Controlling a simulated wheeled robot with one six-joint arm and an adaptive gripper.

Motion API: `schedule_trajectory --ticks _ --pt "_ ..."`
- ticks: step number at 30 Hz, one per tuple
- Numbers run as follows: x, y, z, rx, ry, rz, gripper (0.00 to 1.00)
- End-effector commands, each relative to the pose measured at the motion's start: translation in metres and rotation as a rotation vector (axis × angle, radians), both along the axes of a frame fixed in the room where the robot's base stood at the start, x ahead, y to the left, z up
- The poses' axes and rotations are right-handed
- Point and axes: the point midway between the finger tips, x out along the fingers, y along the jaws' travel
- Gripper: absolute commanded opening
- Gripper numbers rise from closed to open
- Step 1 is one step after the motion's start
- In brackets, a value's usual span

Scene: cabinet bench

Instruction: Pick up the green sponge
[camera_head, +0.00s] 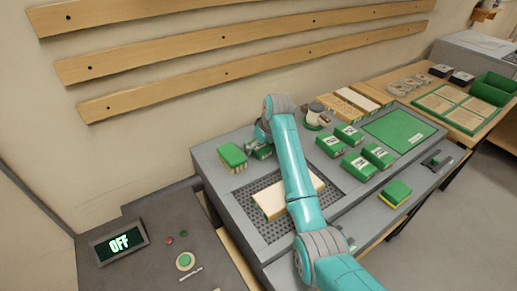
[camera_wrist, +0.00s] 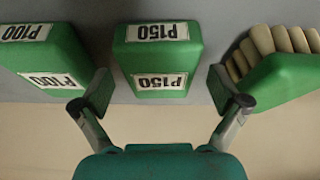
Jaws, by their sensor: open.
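The green sponge (camera_head: 396,192), a green block with a yellow lower layer, lies on the lower grey ledge at the front right of the bench. It is not seen in the wrist view. My gripper (camera_head: 262,148) is at the far left of the bench, well away from the sponge, and partly hidden by my arm. In the wrist view my gripper (camera_wrist: 160,95) is open, its fingers wide apart. A green P150 block (camera_wrist: 158,50) shows ahead between them, with no clear contact.
A green brush (camera_head: 232,156) stands left of my gripper. A pale wooden block (camera_head: 270,201) lies on the perforated plate under my arm. Several labelled green blocks (camera_head: 357,165) and a green mat (camera_head: 398,130) lie behind the sponge. The ledge around the sponge looks mostly clear.

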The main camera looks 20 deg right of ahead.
Motion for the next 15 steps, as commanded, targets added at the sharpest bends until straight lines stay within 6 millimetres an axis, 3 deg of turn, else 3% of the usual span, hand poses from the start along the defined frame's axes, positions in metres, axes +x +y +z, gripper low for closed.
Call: schedule_trajectory --ticks 15 --pt "-0.0001 -0.0001 -0.0044 0.0 0.001 0.0 0.98"
